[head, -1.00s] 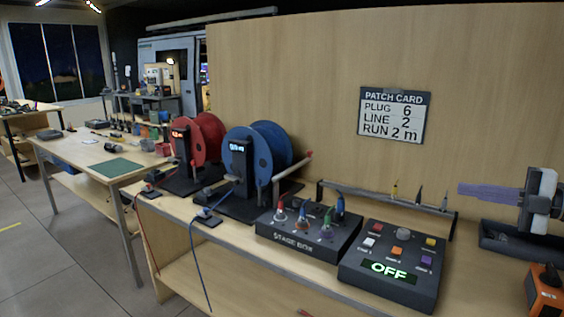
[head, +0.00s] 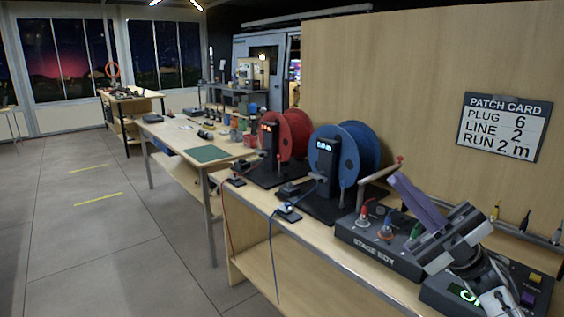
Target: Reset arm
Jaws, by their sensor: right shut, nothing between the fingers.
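My right gripper (head: 399,184) is in the right part of the head view, above the bench. Its purple fingers are closed together with nothing between them and point up and to the left. The grey gripper body and wrist hang over the stage box (head: 372,247) and the control box (head: 535,290), hiding parts of both. I cannot tell whether it touches the stage box plugs. My left gripper is not in view.
A red reel (head: 296,132) and a blue reel (head: 336,160) stand left of the stage box. The floor at left is open (head: 90,240).

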